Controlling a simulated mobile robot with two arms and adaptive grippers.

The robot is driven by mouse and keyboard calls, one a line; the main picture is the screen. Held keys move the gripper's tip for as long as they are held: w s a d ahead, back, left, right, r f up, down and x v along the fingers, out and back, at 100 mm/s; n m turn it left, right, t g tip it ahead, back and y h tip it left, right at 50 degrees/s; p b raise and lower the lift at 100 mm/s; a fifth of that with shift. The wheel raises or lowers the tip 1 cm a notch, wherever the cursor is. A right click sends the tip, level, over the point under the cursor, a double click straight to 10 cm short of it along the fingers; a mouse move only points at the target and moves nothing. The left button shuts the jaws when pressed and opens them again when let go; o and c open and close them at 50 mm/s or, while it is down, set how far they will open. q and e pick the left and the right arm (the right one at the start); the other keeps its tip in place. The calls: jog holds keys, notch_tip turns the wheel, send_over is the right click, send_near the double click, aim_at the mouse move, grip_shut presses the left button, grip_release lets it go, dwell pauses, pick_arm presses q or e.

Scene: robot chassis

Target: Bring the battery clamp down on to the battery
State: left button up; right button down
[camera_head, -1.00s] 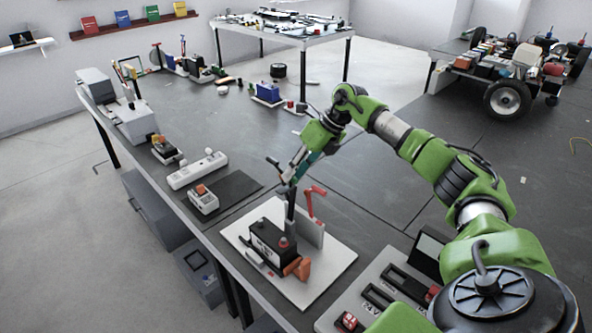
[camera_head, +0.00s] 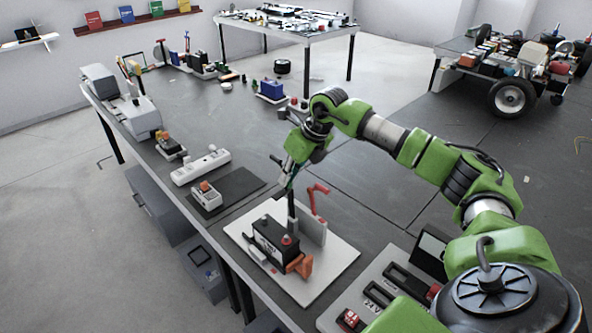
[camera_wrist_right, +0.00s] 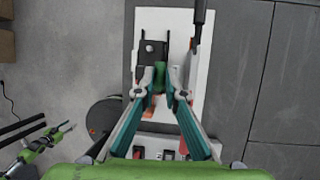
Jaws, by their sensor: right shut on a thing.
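The black battery (camera_head: 268,240) with a red cap sits on a pale plate (camera_head: 240,222). It seems to show as the dark block (camera_wrist_right: 150,55) in the right wrist view. The battery clamp seems to be the dark upright part (camera_head: 291,205) beside the battery; I cannot tell its full shape. My right gripper (camera_head: 287,180) is above and behind the battery, fingers downward. In the right wrist view its teal fingers (camera_wrist_right: 160,84) are closed in on a small part, which they largely hide. My left gripper (camera_wrist_right: 60,132) seems to show at lower left there, too small to read.
A red lever (camera_head: 318,198) stands by the grey upright panel, and an orange part (camera_head: 301,266) lies at the plate's front. A panel with black slots (camera_head: 385,292) is to the right. A power strip (camera_head: 200,166) and a dark mat (camera_head: 238,187) are left.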

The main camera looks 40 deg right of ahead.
jog(key=a+f+h+b, duration=0.1)
jog(key=a+f+b, duration=0.1)
jog(key=a, duration=0.5)
jog(key=shift+s+a+f+h+b, duration=0.2)
jog(key=shift+s+h+b, duration=0.15)
jog(key=shift+b, duration=0.55)
jog(key=c, duration=2.1)
grip_release()
jog(key=v, duration=1.2)
